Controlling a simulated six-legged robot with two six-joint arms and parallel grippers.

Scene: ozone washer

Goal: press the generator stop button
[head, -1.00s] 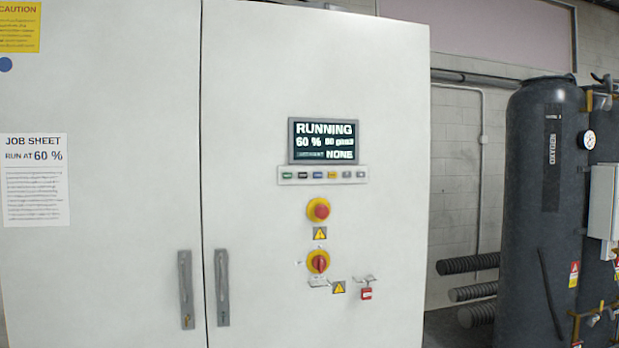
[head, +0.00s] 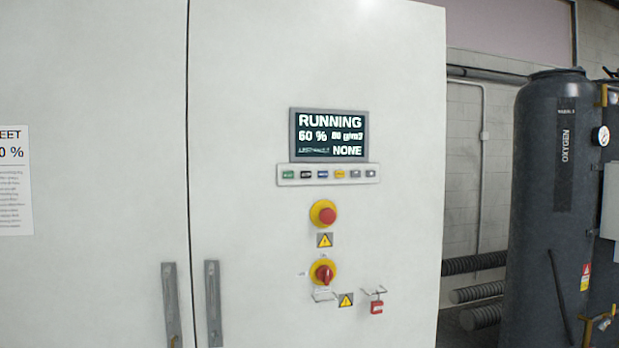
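The generator cabinet (head: 245,120) is a large white two-door cabinet filling the middle of the head view. Its display (head: 328,135) reads RUNNING, 60 % and NONE. A red mushroom button (head: 323,214) on a yellow ring sits below the strip. Under it is a red rotary switch (head: 323,273) on a yellow plate. Neither of my grippers shows.
A red padlock-like tag (head: 377,307) hangs right of the rotary switch. Two grey door handles (head: 213,303) stand at the lower left. A dark oxygen tank (head: 545,190) stands right of the cabinet, with dark ribbed pipes (head: 475,263) between. A job sheet (head: 14,185) is at the left edge.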

